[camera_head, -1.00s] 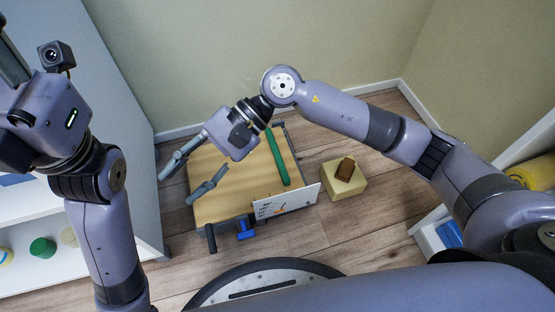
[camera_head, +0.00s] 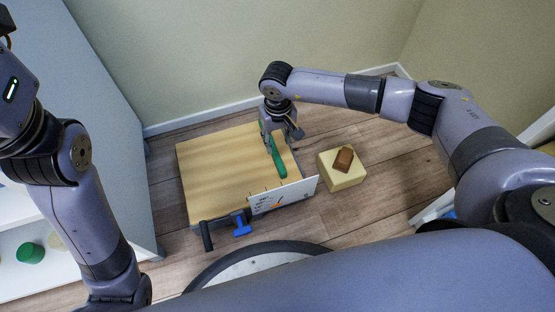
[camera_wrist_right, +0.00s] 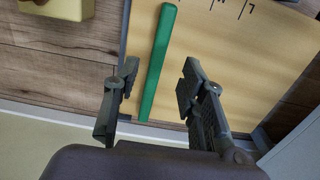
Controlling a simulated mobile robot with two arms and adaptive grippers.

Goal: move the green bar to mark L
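The green bar (camera_head: 278,160) lies along the right side of a wooden board (camera_head: 215,170). My right gripper (camera_head: 278,138) is low over the bar's far end, which it partly hides in the head view. In the right wrist view, the right gripper (camera_wrist_right: 158,78) is open, with one finger on each side of the green bar (camera_wrist_right: 156,65) and visible gaps to both. On the board (camera_wrist_right: 225,60), short tick marks and letters show at the top edge; one letter (camera_wrist_right: 243,9) looks like an upside-down L. My left gripper is out of view.
A white panel with a chart (camera_head: 290,197) stands at the board's front right. A blue knob (camera_head: 242,225) and a black handle (camera_head: 206,236) are at its front. A pale yellow block (camera_head: 342,176) with a brown item (camera_head: 344,158) stands to the right. A white shelf (camera_head: 85,120) is left.

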